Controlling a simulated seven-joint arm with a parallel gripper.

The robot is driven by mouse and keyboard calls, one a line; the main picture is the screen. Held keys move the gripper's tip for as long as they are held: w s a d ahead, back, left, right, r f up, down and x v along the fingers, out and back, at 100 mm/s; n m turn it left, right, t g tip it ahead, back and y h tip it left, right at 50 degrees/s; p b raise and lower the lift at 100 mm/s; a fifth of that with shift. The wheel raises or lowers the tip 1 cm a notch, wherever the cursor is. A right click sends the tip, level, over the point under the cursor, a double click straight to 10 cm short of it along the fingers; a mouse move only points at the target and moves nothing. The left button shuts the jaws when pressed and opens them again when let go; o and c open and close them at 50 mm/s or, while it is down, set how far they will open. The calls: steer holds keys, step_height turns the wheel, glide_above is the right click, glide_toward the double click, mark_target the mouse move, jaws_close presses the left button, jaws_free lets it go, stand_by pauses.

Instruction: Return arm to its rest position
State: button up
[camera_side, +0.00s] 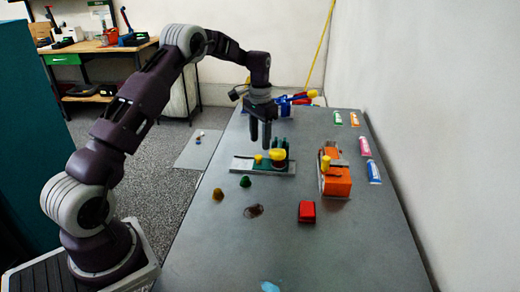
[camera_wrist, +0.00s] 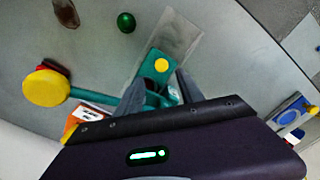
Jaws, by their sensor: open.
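My arm reaches out over the grey table (camera_side: 240,245) in the side view. My gripper (camera_side: 260,147) points down, open and empty, with its fingers above the grey plate (camera_side: 245,165) that bears a green fixture with yellow parts (camera_side: 278,155). Whether the fingers touch the fixture cannot be told. A large yellow disc (camera_wrist: 46,88) sits at the left end of a green bar.
An orange box device (camera_side: 337,180) with a yellow part stands right of the plate. A red block (camera_side: 306,211), a green knob (camera_side: 245,181), a brown knob (camera_side: 218,194) and a dark brown piece (camera_side: 254,211) lie nearer. The near table is mostly clear.

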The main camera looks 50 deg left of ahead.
steer(key=shift+r, duration=0.8)
steer(key=shift+d+r, duration=0.1)
steer(key=s+d+r+t, duration=0.1)
steer(key=s+d+r, duration=0.45)
steer(key=r, duration=0.25)
steer(key=s+d+r+t, duration=0.1)
steer(key=s+d+r, duration=0.4)
steer(key=r, duration=0.4)
steer(key=s+d+r+t, duration=0.2)
steer(key=s+d+r, duration=0.2)
steer(key=s+d, duration=0.45)
steer(key=s+d+f, duration=0.1)
steer(key=s+f, duration=0.1)
steer(key=s, duration=0.5)
steer(key=s+d+f+t, duration=0.1)
steer(key=s+f, duration=0.1)
steer(key=s, duration=0.6)
steer(key=shift+s+d+f+t, duration=0.15)
steer(key=shift+d+t, duration=0.15)
steer(key=shift+d, duration=0.05)
